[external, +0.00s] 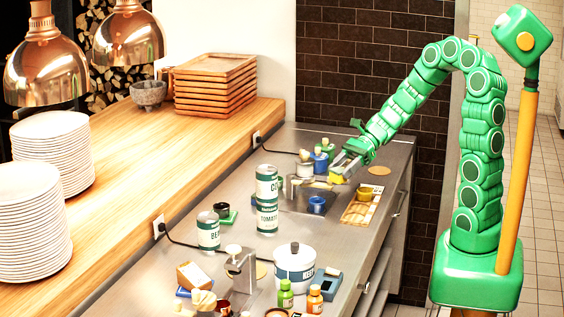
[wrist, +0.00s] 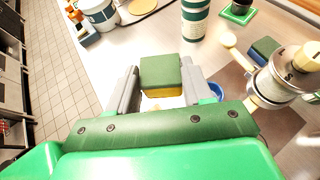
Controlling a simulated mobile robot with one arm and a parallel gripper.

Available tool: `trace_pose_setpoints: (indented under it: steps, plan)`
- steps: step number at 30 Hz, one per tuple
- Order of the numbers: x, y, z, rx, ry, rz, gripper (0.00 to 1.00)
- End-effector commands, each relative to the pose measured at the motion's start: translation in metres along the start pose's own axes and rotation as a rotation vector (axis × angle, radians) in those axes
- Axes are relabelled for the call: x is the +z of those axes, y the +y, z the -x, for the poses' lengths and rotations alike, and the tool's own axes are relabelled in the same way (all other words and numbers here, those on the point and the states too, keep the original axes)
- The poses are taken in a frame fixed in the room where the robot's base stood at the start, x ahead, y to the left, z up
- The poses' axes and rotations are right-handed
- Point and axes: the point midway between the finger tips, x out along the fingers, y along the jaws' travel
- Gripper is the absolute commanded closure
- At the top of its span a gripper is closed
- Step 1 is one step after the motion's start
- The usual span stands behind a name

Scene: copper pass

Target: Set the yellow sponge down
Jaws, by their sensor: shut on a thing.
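The yellow sponge (wrist: 161,70) has a green top and a yellow lower part. It sits between the two grey fingers of my gripper (wrist: 160,88), which are shut on it. In the external view my gripper (external: 347,163) is over the far end of the steel counter, with a yellow bit of the sponge (external: 336,178) showing below the fingers. The sponge appears held above the counter; its underside is hidden.
A blue cup (external: 317,204) and a metal container (external: 300,188) stand close by the gripper. A wooden board (external: 361,208) lies to the right, near the counter edge. Stacked cans (external: 267,200) and a white pot (external: 294,265) stand nearer the camera.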

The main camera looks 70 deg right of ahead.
Motion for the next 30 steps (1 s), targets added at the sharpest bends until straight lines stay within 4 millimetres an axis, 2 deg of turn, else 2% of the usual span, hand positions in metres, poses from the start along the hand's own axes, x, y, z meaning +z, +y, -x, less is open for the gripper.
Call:
trace_pose_setpoints:
  steps: [3, 9, 18, 24, 30]
  plan:
    - [0.011, 0.031, -0.02, 0.095, 0.002, 0.049, 0.78]
    - [0.026, 0.086, -0.046, 0.258, 0.0, 0.127, 0.78]
    - [0.036, 0.158, -0.066, 0.461, 0.002, 0.222, 0.78]
    - [0.038, 0.179, -0.068, 0.523, 0.0, 0.251, 0.78]
    - [0.038, 0.177, -0.077, 0.534, 0.0, 0.258, 0.79]
